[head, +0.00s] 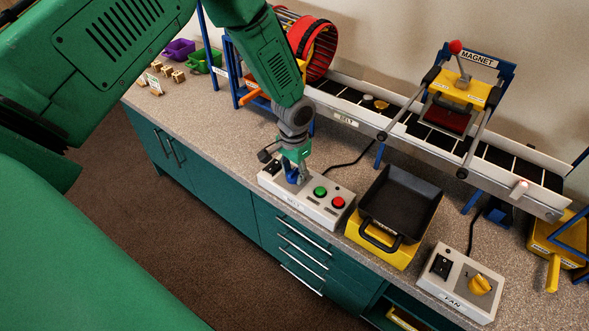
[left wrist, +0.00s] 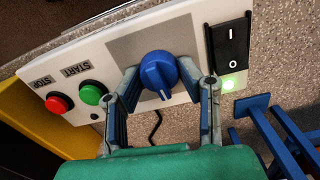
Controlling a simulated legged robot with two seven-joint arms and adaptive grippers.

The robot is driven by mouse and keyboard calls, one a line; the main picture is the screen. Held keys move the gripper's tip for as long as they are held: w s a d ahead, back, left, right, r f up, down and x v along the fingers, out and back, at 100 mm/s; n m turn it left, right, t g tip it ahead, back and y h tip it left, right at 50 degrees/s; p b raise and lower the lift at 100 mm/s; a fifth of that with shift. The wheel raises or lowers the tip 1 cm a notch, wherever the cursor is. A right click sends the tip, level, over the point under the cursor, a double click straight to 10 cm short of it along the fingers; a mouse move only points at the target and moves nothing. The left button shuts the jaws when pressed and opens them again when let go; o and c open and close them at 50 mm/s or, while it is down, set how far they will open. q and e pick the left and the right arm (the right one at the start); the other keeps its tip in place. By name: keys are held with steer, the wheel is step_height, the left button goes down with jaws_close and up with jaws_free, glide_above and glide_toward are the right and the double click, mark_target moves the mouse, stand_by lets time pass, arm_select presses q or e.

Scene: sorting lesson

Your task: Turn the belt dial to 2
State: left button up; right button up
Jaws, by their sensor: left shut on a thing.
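The belt box (head: 320,208) is a light grey control box on the counter, labelled BELT. It carries the blue belt dial (left wrist: 158,72), a green START button (head: 320,191) and a red STOP button (head: 338,202). My left gripper (head: 292,176) is over the box from above, its fingers on either side of the dial, shut on it. In the left wrist view the dial's white pointer mark points down the picture, towards my palm. The dial's numbers cannot be read. My right gripper is not in view.
A black switch (left wrist: 229,47) with a lit green lamp (left wrist: 229,84) sits beside the dial. A black tray (head: 400,205) on a yellow base stands right of the box. The FAN box (head: 461,283) is further right. The conveyor (head: 350,113) with the magnet frame (head: 468,85) runs behind.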

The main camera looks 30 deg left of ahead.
mark_target(292, 171)
arm_select(q)
steer(key=shift+s+f+m, duration=0.1)
steer(key=shift+s+m, duration=0.2)
steer(key=shift+m, duration=0.7)
steer(key=o, duration=1.1)
steer(key=shift+o, duration=0.2)
steer(key=shift+a, duration=0.1)
steer(key=shift+w, duration=0.1)
steer(key=shift+w+r, duration=0.1)
steer(key=shift+r, duration=0.4)
step_height(292, 171, up, 11)
